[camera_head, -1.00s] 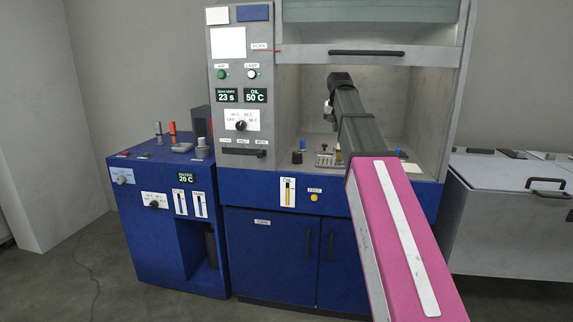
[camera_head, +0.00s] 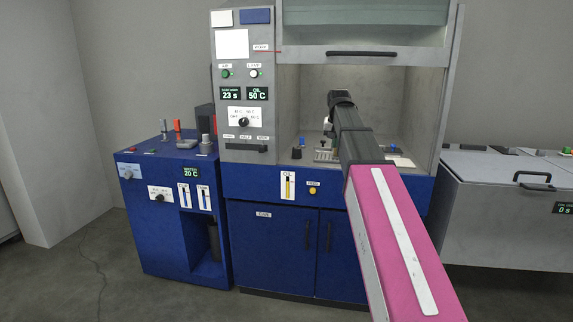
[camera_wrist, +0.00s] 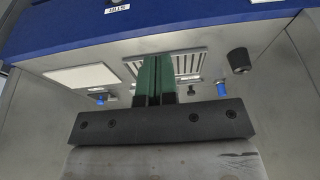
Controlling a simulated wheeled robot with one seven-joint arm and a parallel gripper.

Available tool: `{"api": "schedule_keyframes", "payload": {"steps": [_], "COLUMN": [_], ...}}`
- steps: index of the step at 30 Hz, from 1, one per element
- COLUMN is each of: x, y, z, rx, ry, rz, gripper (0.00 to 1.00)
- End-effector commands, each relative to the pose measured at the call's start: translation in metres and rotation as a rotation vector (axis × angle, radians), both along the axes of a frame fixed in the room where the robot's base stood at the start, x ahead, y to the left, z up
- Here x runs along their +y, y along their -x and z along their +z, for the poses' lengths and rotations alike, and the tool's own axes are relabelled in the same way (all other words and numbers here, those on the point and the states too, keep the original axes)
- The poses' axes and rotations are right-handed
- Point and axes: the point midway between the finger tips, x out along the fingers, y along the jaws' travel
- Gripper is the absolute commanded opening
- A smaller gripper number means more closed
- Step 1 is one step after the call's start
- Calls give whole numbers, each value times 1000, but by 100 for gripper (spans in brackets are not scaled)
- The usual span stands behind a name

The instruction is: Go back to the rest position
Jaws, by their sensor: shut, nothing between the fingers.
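My gripper (camera_wrist: 154,80) shows in the wrist view as two green fingers, closed together with nothing between them. In the head view my dark and pink arm reaches into the open hood (camera_head: 292,100) of the blue and grey cabinet. The gripper end is mostly hidden behind the arm there. In the wrist view the fingers overlap a slotted metal rack (camera_wrist: 190,62) on the hood floor; I cannot tell how far above it they are.
The raised sash (camera_head: 362,55) hangs above my arm, with the hood's side walls on both sides. Blue-topped items (camera_head: 297,152) and a white plate (camera_wrist: 82,77) lie on the hood floor. A blue console (camera_head: 165,235) stands left, a grey lidded box (camera_head: 500,225) right.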

Motion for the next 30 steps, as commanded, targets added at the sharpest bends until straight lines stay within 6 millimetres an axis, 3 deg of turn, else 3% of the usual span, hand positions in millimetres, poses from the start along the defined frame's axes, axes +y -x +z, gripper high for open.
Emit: {"api": "schedule_keyframes", "payload": {"steps": [8,14,21,30], "x": [0,-1,-1,-1], "y": [19,47,90,157], "z": [-73,-153,-242,-338], "rx": [36,78,126,186], "ry": [1,1,-1,-5], "rz": [22,48,81,121], "gripper": [0,0,0,0]}}
